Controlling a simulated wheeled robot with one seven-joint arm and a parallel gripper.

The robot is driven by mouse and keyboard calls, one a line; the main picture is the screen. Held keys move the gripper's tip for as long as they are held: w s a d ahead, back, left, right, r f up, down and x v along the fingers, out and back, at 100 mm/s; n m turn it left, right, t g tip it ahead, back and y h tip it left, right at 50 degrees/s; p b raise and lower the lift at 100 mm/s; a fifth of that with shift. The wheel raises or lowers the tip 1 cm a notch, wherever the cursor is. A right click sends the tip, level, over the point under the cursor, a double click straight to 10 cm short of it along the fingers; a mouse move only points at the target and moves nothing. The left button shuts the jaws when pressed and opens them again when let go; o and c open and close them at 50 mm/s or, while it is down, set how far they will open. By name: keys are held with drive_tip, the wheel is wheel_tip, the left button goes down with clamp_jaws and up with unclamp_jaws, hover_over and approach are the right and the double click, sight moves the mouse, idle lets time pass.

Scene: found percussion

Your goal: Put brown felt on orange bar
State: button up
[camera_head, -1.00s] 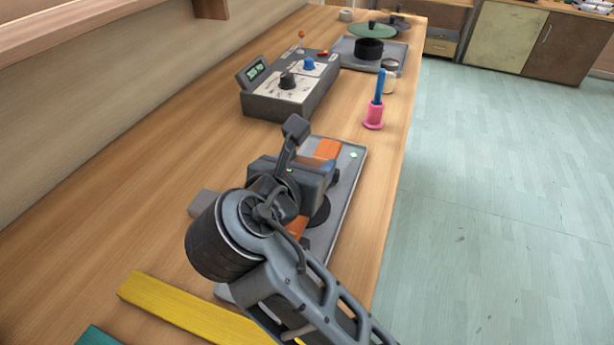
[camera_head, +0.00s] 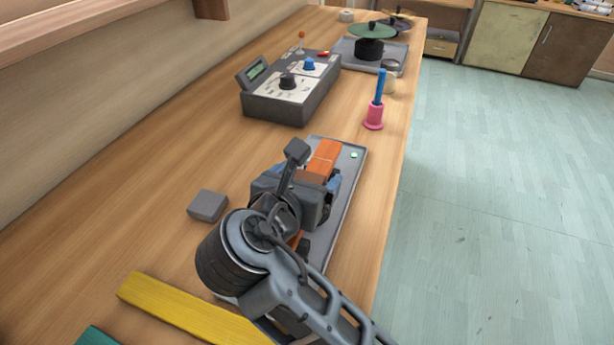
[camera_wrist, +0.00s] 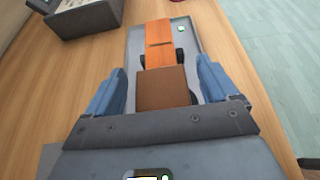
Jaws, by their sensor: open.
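The orange bar (camera_head: 325,153) lies lengthwise on a grey tray (camera_head: 352,180); its far part shows in the wrist view (camera_wrist: 160,38), with a dark line across it. The brown felt (camera_wrist: 163,90) is a flat brown square in line with the bar and covers its nearer part in the wrist view. I cannot tell whether it lies flat on the bar all over. My gripper (camera_wrist: 160,66) is open, with one blue finger on each side of the felt and gaps between.
A grey block (camera_head: 207,206) lies left of the tray. A yellow bar (camera_head: 190,308) is in front. A control box (camera_head: 290,95), a pink-and-blue mallet-like thing (camera_head: 374,112) and a tray with a green disc (camera_head: 372,31) stand farther back. The bench's right edge is close to the tray.

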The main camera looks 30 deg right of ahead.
drive_tip(key=shift+r, duration=0.15)
drive_tip(key=v, duration=1.2)
